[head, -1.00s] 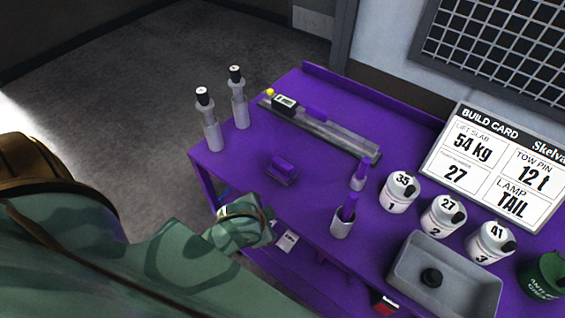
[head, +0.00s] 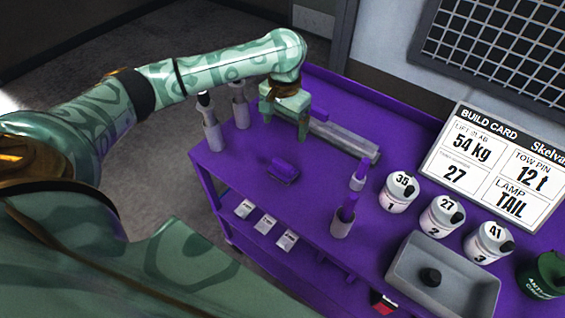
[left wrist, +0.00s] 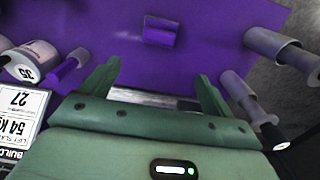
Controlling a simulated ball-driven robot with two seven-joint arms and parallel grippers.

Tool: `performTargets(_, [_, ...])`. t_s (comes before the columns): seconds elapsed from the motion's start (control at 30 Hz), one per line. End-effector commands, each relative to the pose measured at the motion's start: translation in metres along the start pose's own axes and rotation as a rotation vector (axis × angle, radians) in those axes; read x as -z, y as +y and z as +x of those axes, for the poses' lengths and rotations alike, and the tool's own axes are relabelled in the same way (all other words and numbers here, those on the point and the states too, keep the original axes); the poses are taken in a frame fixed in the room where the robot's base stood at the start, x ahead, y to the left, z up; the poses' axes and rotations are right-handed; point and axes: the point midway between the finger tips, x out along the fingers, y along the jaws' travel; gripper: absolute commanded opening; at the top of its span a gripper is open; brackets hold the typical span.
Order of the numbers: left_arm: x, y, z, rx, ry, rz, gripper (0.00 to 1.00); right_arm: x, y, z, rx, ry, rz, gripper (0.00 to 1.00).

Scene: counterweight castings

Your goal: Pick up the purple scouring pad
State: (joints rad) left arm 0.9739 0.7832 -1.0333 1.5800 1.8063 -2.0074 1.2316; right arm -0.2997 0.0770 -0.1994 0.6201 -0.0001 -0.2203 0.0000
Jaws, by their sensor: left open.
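A small purple block that looks like the scouring pad (head: 286,165) lies on a small dark base near the table's left front edge. It also shows in the left wrist view (left wrist: 160,32), at the top middle beyond the fingers. My left gripper (head: 286,130) points down, open and empty, above the table behind the pad and near the long grey rail (head: 345,141). In the left wrist view the fingers of the gripper (left wrist: 157,75) are spread, with nothing between them. The pad is apart from the fingers. My right gripper is not in view.
Two grey bottles (head: 212,136) stand at the table's left end. A purple-handled tool sits in a cup (head: 342,223), with a smaller one (head: 358,180) behind. White numbered pots (head: 398,195) and a grey bin (head: 455,300) stand to the right. Purple table (head: 240,160) around the pad is clear.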

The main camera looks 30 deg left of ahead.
Motion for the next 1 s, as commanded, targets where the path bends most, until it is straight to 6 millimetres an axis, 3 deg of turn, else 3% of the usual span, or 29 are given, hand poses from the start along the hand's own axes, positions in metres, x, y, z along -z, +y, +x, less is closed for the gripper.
performTargets(0.3, [-0.001, 0.001, 0.079, -0.003, -0.008, -0.005, 0.87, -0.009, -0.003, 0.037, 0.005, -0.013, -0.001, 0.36])
performTargets(0.4, [-0.001, 0.001, 0.095, -0.004, -0.006, -0.004, 0.87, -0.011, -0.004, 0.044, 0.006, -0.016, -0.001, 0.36])
performTargets(0.67, [-0.002, 0.001, 0.113, -0.003, -0.004, -0.003, 0.87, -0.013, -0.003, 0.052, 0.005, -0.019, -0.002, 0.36])
performTargets(0.9, [-0.006, 0.002, 0.152, -0.004, -0.005, -0.003, 0.87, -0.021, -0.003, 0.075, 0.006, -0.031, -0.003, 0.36])
performTargets(1.0, [-0.005, 0.002, 0.160, -0.003, -0.002, -0.004, 0.87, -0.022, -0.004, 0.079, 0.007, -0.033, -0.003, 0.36])
